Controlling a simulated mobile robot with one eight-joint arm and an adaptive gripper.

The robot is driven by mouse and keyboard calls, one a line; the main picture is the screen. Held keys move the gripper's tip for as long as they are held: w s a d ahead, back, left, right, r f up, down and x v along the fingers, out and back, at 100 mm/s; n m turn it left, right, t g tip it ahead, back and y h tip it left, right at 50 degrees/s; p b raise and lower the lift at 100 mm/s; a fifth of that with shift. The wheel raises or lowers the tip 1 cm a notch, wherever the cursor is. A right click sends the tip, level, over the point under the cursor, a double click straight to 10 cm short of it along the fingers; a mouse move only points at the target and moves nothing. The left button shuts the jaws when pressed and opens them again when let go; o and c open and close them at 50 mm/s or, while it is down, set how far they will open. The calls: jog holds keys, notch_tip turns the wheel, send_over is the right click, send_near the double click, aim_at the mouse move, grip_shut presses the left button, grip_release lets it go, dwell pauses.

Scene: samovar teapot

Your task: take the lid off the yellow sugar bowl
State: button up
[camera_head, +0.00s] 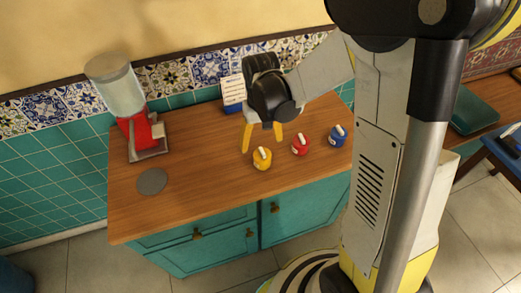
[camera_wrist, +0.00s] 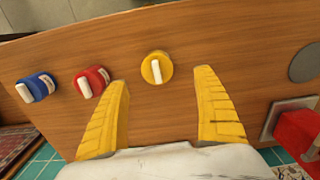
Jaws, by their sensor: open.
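The yellow sugar bowl (camera_head: 262,161) stands on the wooden counter near its front edge. A white bar-shaped handle (camera_wrist: 157,71) on its lid shows in the wrist view, where the yellow bowl (camera_wrist: 149,76) is seen from above. The lid is on the bowl. My gripper (camera_head: 263,138) is above the counter, behind the bowl in the head view. Its yellow fingers are open and empty. In the wrist view, the gripper (camera_wrist: 160,105) has its fingers spread, with the bowl beyond and between the fingertips, apart from both.
A red bowl (camera_head: 300,146) and a blue bowl (camera_head: 338,136) stand to the right of the yellow one. A red dispenser (camera_head: 135,130) stands at the left, with a grey disc (camera_head: 152,181) before it. A blue-and-white card (camera_head: 232,95) stands behind my gripper.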

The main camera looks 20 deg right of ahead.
aim_at(262, 151)
jog(key=f+b, duration=0.1)
jog(key=f, duration=0.1)
jog(key=f+b, duration=0.1)
jog(key=f, duration=0.1)
jog(key=f+b, duration=0.1)
jog(key=f, duration=0.1)
jog(key=shift+w+d+f, duration=0.25)
jog(key=shift+d+f, duration=0.05)
jog(key=shift+r, duration=0.1)
jog(key=c, duration=1.3)
